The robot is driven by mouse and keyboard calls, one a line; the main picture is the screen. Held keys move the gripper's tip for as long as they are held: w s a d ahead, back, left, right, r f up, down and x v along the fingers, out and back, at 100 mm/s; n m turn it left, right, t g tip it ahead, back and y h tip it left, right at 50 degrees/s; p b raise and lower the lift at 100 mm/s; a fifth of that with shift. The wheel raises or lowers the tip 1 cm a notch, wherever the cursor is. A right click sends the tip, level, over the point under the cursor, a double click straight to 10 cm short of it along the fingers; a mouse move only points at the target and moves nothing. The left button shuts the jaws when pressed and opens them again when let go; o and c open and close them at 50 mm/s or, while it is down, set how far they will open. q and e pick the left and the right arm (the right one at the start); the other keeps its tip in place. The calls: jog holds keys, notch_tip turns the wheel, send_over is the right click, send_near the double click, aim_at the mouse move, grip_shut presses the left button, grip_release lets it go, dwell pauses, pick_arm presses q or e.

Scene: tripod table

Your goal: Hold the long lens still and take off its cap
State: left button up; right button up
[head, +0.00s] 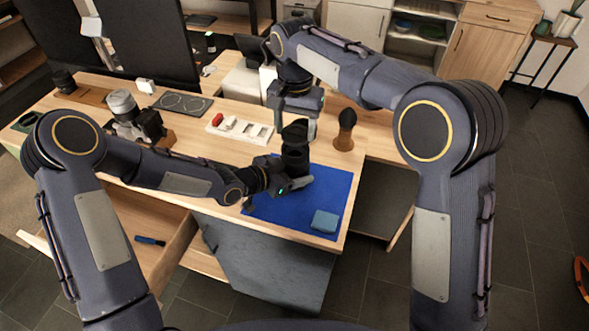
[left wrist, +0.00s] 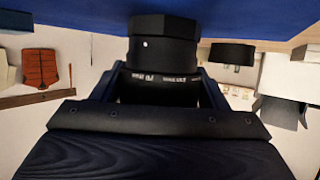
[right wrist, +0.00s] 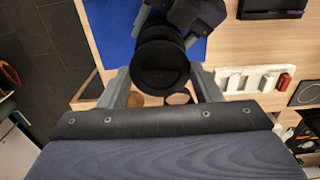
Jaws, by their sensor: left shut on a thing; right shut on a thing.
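The black long lens (head: 295,161) stands upright over the blue mat (head: 262,222) in the head view. My left gripper (head: 288,182) is shut around its lower body. The left wrist view shows the lens barrel (left wrist: 163,50) between the fingers, with white markings on a ring. My right gripper (head: 298,112) comes from above and is shut on the dark cap (head: 296,131) at the lens top. In the right wrist view the round cap (right wrist: 160,66) sits between the fingertips. I cannot tell whether cap and lens still touch.
A dark-topped wooden item (head: 344,130) stands close right of the lens. A white tray (head: 246,133) with a red piece is behind left. A camera (head: 137,120) stands left. A folded blue cloth (head: 325,221) lies on the mat. A drawer (head: 150,235) is open below.

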jog(key=shift+r, duration=1.3)
pick_arm(q)
jog(key=o, duration=1.5)
jog(key=v, duration=1.1)
jog(key=shift+s+a+r, duration=0.15)
jog(key=shift+a, duration=0.1)
jog(key=shift+s+a+r, duration=0.1)
jog(key=shift+s+a, duration=0.05)
pick_arm(e)
jog(key=shift+s+f, duration=0.1)
